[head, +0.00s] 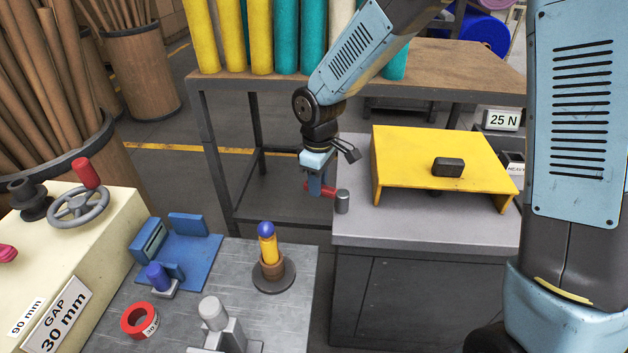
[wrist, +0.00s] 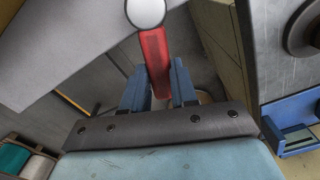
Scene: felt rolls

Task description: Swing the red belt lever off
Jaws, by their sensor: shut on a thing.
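In the wrist view the red lever (wrist: 155,62) runs from the round pale top of the post (wrist: 146,12) down between my fingers. My gripper (head: 314,188) is shut on the lever, with a blue finger on each side in the wrist view (wrist: 158,88). The lever's outer end is partly hidden by the fingers in the head view.
A yellow guard (head: 410,150) with a black handle (head: 448,167) covers the cabinet top (head: 360,228) right of the post. A metal bench (head: 230,260) with a blue fixture, red ring and spindle stands front left. A brown table (head: 450,65) with upright rolls is behind.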

